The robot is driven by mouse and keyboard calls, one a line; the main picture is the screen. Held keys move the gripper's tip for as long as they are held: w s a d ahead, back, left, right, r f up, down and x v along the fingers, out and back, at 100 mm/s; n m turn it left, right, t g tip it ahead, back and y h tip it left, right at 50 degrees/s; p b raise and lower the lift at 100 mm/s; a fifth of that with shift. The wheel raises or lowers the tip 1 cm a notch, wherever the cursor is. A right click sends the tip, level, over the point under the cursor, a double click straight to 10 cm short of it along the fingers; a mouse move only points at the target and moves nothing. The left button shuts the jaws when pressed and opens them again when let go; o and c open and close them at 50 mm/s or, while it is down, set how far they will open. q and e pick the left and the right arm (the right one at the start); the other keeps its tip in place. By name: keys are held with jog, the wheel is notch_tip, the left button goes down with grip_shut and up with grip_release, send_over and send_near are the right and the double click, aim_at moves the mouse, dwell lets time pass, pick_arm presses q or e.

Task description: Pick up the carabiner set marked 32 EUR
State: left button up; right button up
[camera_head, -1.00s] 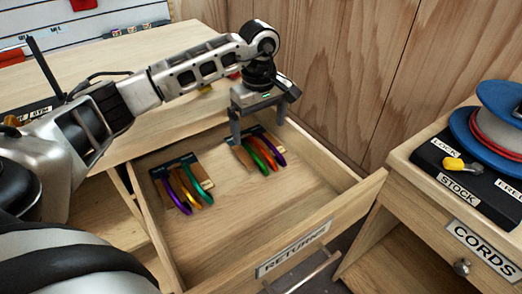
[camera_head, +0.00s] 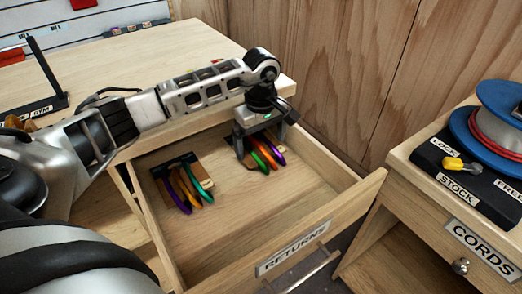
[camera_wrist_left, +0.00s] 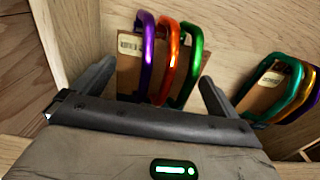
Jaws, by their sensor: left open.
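Two carabiner sets lie in the open drawer marked RETURNS (camera_head: 293,262). The back-right set (camera_head: 265,151) has green, orange and purple carabiners on a brown card; it also shows in the left wrist view (camera_wrist_left: 167,62). The front-left set (camera_head: 182,184) has purple, orange-yellow and teal carabiners; it shows at the right of the left wrist view (camera_wrist_left: 280,90). Their price marks are too small to read. My left gripper (camera_head: 259,150) is open, low over the back-right set, with its fingers (camera_wrist_left: 152,85) on either side of the carabiners. My right gripper is not in view.
The drawer's walls and front (camera_head: 345,212) surround the sets, with bare drawer floor (camera_head: 250,205) in front. A worktop (camera_head: 130,75) lies behind. At right, a cabinet marked CORDS (camera_head: 478,243) carries a blue spool (camera_head: 495,120) and a black STOCK board with a yellow-handled lock (camera_head: 460,164).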

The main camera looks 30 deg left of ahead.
pick_arm(q)
jog(key=shift+f, duration=0.2)
jog(key=c, duration=1.1)
jog(key=shift+c, duration=0.2)
jog(key=shift+r, duration=0.15)
